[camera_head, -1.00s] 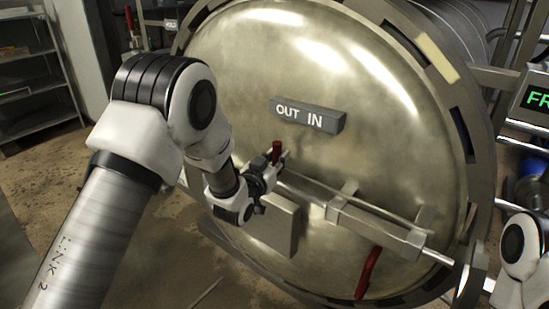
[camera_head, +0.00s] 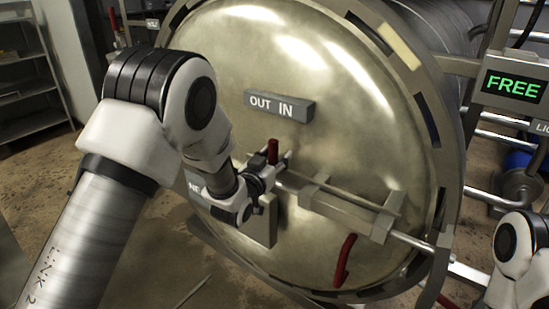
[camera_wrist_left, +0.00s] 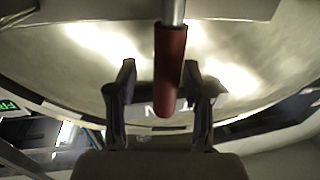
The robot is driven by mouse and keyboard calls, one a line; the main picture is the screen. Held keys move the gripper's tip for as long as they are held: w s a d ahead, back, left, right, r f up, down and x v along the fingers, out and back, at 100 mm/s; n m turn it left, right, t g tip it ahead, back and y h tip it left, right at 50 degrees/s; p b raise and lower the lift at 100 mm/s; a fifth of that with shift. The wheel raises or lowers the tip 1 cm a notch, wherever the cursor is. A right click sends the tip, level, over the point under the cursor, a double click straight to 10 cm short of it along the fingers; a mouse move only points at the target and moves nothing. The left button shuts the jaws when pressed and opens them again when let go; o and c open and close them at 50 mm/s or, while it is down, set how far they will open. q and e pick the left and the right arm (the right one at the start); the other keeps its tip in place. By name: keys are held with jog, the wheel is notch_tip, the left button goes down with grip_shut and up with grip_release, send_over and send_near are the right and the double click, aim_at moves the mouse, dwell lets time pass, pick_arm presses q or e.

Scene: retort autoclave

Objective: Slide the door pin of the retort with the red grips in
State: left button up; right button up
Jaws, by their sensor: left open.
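The retort door (camera_head: 300,75) is a large round metal disc with an "OUT IN" label block (camera_head: 279,106). A metal door pin (camera_head: 408,239) runs through brackets across its lower half. One red grip (camera_head: 273,150) stands up at the pin's left end, and a second red grip (camera_head: 344,261) hangs below the right part. My left gripper (camera_head: 277,165) is open at the left red grip. In the left wrist view this red grip (camera_wrist_left: 170,70) lies between the two open fingers (camera_wrist_left: 162,95), with gaps on both sides. My right gripper is out of view.
A green "FREE" display (camera_head: 514,86) is at the right, above metal pipes. A flat plate (camera_head: 262,222) stands on the door below my left gripper. Shelving (camera_head: 30,85) is at the far left. Part of my right arm shows at the lower right.

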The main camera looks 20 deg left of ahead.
pick_arm(q)
jog(key=shift+s+a, duration=0.2)
jog(key=shift+s, duration=0.1)
jog(key=s+a, duration=0.1)
jog(key=s, duration=1)
jog(key=shift+s, duration=0.15)
jog(key=shift+a, duration=0.1)
jog(key=s+a+f+n+g+y, duration=0.15)
jog(key=s+f+g, duration=0.45)
jog(key=f, duration=0.9)
jog(key=s+a+f+n+g+y, duration=0.1)
jog(key=s+a+f+g, duration=0.15)
jog(key=s+f, duration=0.85)
jog(key=s+a+f+g, duration=0.1)
jog(key=s+f+g, duration=0.8)
jog(key=s, duration=0.7)
notch_tip(320, 180, down, 2)
jog(key=shift+f, duration=0.15)
